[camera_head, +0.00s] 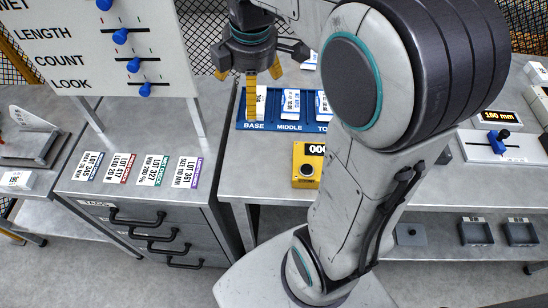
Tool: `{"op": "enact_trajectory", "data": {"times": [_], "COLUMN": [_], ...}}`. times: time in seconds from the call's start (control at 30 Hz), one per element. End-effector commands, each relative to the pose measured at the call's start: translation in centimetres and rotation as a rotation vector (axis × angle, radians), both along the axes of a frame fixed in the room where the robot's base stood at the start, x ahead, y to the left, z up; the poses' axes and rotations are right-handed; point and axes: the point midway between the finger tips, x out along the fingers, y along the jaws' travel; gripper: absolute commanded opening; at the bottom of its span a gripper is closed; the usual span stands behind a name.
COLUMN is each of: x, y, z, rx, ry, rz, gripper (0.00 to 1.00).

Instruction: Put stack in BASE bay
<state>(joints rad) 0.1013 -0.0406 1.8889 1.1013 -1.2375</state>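My gripper (250,84) hangs over the back of the bench with its yellow-tipped fingers spread apart. I see nothing held between them. The blue tray (243,124) has bays labelled BASE, MIDDLE and TOP, the last label partly covered by my arm. One finger hangs in front of the BASE bay in the picture. A white labelled piece (261,103) shows beside that finger at the BASE bay. Another white labelled piece (290,103) is in the MIDDLE bay, and one (322,105) is at the TOP bay. I cannot tell which piece is the stack.
A yellow box with a black knob (307,165) stands in front of the tray. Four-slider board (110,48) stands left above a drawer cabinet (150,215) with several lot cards. A 180 mm display (502,117) is right. My arm hides the bench middle.

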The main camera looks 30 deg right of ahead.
Motion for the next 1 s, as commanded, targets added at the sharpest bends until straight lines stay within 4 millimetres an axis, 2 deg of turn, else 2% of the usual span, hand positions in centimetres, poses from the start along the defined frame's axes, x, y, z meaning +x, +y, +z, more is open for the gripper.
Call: {"op": "enact_trajectory", "data": {"times": [0.03,0.2,0.5,0.7,1.0], "x": [-1.3,-5.3,-11.4,-13.8,-15.0], "y": [0.4,1.5,2.7,3.1,3.3], "z": [0.1,-0.3,-2.4,-3.8,-4.6], "rx": [0.016,0.083,0.213,0.279,0.316], "ry": [-0.016,-0.06,-0.119,-0.138,-0.145], "rz": [-0.077,-0.358,-0.801,-0.992,-1.094], "gripper": [0.95,0.95,0.95,0.95,0.95]}}
